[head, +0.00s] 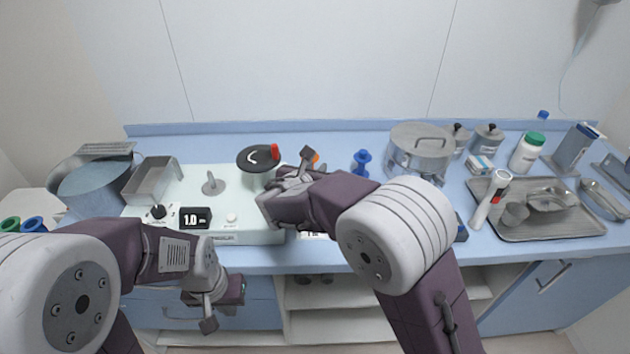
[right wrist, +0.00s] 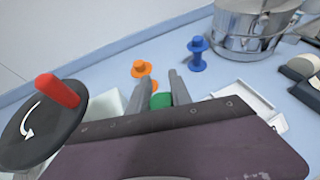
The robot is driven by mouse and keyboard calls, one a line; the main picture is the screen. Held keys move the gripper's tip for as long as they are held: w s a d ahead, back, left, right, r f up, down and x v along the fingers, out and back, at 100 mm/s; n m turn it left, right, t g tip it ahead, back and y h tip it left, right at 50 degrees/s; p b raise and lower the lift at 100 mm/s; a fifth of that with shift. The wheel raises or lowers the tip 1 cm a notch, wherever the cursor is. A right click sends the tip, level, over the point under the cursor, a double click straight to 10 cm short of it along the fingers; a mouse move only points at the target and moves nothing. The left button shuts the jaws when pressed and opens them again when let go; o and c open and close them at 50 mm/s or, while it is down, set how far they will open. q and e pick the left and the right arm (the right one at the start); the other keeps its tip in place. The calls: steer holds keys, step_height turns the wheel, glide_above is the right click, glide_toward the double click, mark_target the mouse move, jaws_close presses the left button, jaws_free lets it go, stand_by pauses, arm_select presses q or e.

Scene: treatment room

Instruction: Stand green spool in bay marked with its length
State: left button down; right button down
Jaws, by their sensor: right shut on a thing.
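The green spool (right wrist: 161,101) shows only as a small green patch between the fingers of my right gripper (right wrist: 160,88), which is shut on it. In the head view my right gripper (head: 290,183) is just right of the winding machine, and the spool is hidden there. A white tray (right wrist: 245,98) lies right of the gripper in the right wrist view. In the head view, part of a white label (head: 314,236) shows at the counter front, mostly covered by my right arm. My left gripper (head: 222,304) hangs open and empty before the counter front.
The winding machine (head: 262,236) has a display reading 1.0 and a red-handled crank (head: 258,158). An orange spool (right wrist: 142,70) and a blue spool (head: 361,163) stand behind my right gripper. A steel pot (head: 420,150) and instrument tray (head: 560,232) are to the right.

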step_height(320, 180, down, 3)
steer(key=shift+f+b, duration=0.2)
steer(key=shift+b, duration=0.2)
steer(key=shift+w+f, duration=0.1)
steer(key=shift+f, duration=0.25)
steer(key=shift+f, duration=0.15)
steer(key=c, duration=1.2)
jaws_free()
steer(key=shift+o, duration=0.2)
